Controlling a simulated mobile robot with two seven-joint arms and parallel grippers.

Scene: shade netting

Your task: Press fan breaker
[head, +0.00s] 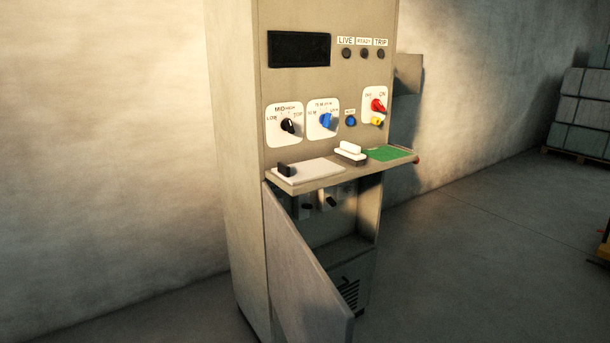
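A tall beige control cabinet (285,85) stands against the wall. Its panel has a black knob (288,126) on a LOW/MID/HIGH dial, a blue knob (326,121), a small blue button (351,121) and a red rotary switch (378,106) with a yellow part (377,121) below it. The lower door (300,265) hangs open. In the dark compartment behind it, small dark switch-like parts (331,201) show on a panel. I cannot read any fan label, so I cannot tell which part is the fan breaker. Neither gripper is in view.
A shelf (320,178) juts from the cabinet, holding a white pad, a white-and-dark block (350,152) and a green pad (389,153). Three dark indicators sit under LIVE, READY and TRIP. Stacked grey boxes (580,110) stand far right. The floor right of the cabinet is clear.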

